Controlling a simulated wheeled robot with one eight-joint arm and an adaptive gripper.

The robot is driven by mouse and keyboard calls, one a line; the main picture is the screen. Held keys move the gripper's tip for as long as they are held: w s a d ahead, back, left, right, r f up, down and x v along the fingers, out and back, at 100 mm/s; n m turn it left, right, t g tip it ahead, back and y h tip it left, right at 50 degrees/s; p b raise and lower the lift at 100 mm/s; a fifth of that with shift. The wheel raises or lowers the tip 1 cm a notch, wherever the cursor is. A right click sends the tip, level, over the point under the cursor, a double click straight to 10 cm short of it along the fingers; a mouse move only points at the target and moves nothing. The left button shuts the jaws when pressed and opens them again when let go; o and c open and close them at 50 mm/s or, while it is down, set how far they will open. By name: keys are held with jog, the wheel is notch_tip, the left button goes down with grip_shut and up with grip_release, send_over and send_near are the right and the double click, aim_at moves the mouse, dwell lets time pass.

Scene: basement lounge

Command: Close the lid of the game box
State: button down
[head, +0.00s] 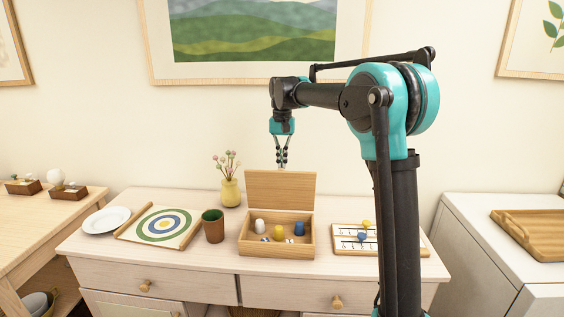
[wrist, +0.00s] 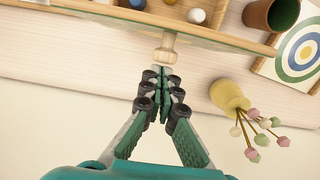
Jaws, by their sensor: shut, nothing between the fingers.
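The wooden game box (head: 246,243) stands on the dresser with its lid (head: 281,190) raised about upright at the back. Several game pieces, white, yellow and blue, sit inside. My gripper (head: 282,166) is shut and empty, pointing down at the lid's top edge, roughly mid-width. In the wrist view my closed fingertips (wrist: 162,76) are on the wall side of the lid, seen nearly edge-on (wrist: 225,39). A small wooden knob (wrist: 165,49) projects from the lid just beyond the tips. I cannot tell whether they touch.
A flower vase (head: 231,192) stands behind left of the box. A brown cup (head: 213,230) stands close to its left, with a target board (head: 131,236) and white plate (head: 106,221) beyond. A game board (head: 346,249) lies to the right. The wall is close behind.

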jog(key=shift+s, duration=0.15)
jog(key=shift+s+r+t, duration=0.15)
jog(key=shift+s+t, duration=0.45)
jog(key=shift+s, duration=0.25)
jog(key=s+f+t, duration=0.3)
jog(key=s, duration=0.3)
jog(key=s+f+t, duration=0.3)
jog(key=s+t, duration=0.1)
jog(key=s, duration=0.2)
jog(key=s+f+t, duration=0.3)
jog(key=s+f, duration=0.1)
jog(key=s, duration=0.2)
jog(key=shift+s+a+t, duration=0.1)
jog(key=shift+a+t, duration=0.3)
jog(key=shift+s+d+f, duration=0.1)
jog(key=shift+s+f, duration=0.3)
jog(key=shift+f, duration=0.3)
jog(key=shift+s+f, duration=0.35)
jog(key=shift+f, duration=0.3)
jog(key=shift+r, duration=0.1)
